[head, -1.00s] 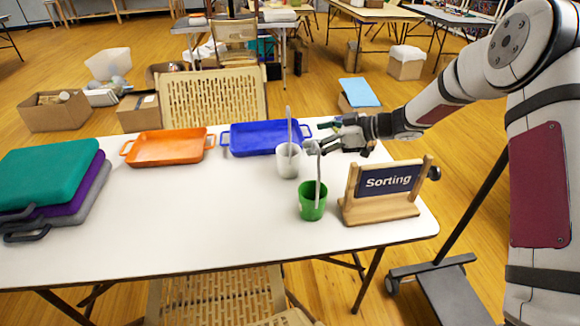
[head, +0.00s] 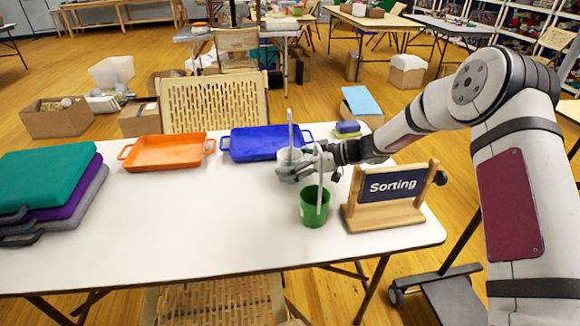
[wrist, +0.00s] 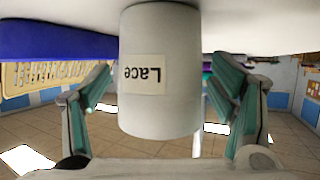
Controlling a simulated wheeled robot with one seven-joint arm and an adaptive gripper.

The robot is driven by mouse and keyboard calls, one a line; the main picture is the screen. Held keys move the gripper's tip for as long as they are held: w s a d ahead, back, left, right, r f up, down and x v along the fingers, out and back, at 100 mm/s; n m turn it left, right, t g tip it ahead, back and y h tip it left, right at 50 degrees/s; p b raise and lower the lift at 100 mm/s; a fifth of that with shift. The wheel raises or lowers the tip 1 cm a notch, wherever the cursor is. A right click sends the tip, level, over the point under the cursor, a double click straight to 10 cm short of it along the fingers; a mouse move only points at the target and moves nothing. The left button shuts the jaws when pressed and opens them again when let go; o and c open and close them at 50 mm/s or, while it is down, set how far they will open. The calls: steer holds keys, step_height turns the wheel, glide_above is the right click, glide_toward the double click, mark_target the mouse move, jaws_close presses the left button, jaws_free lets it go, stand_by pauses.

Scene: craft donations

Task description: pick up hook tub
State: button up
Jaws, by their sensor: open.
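A white tub (head: 284,156) with a tall grey stick (head: 290,125) stands near the blue tray. In the wrist view the white tub (wrist: 160,50) appears upside down with a label reading "Lace". My gripper (head: 290,172) is open, its fingers (wrist: 160,105) on either side of this tub with gaps visible. My gripper hides part of the tub in the head view. A green tub (head: 313,210) with a similar grey stick (head: 319,178) stands nearer the front edge. No label reading hook is legible on either tub.
A wooden "Sorting" sign (head: 390,196) stands right of the green tub. A blue tray (head: 262,142) and an orange tray (head: 165,152) lie at the back. Stacked teal, purple and grey items (head: 48,180) fill the left. The table's middle (head: 200,220) is clear.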

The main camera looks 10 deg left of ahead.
steer(key=c, duration=1.4)
steer(key=shift+r, duration=0.1)
